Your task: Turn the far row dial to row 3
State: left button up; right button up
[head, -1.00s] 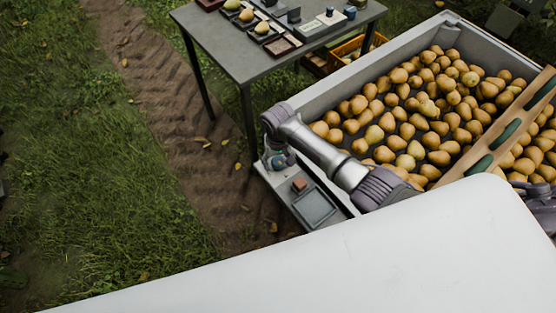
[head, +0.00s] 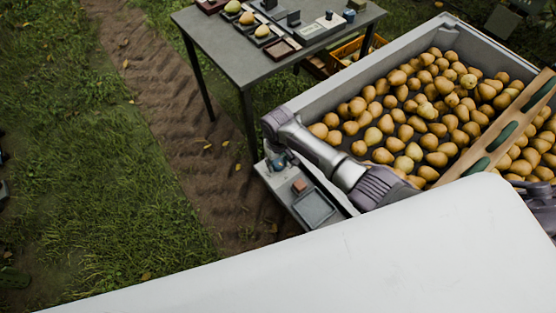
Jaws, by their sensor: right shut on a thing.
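A grey panel (head: 290,205) is fixed along the near left side of the pear bin. It bears a small reddish-brown block (head: 299,187) and a shallow grey tray (head: 314,208). My right arm reaches across the bin's near corner. My right gripper (head: 281,162) points down at the far end of the panel. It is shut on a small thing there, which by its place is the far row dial. The dial is mostly hidden by the fingers, and its row setting cannot be read. My left gripper is not clearly in view.
The grey bin (head: 320,96) is full of pears, with a wooden board (head: 505,120) across it. A grey table (head: 222,50) behind holds pears on small stands and trays. A yellow crate (head: 345,52) stands under it. A dirt track and grass lie to the left.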

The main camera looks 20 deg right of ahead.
aim_at(279, 162)
jog(key=n+p, duration=0.1)
jog(key=n, duration=0.3)
jog(key=shift+p, duration=0.35)
jog(key=shift+n+p, duration=0.4)
jog(key=shift+n, duration=2.1)
jog(key=o, duration=1.1)
jog(key=shift+o, duration=0.2)
jog(key=shift+w+r, duration=0.1)
notch_tip(279, 162, up, 12)
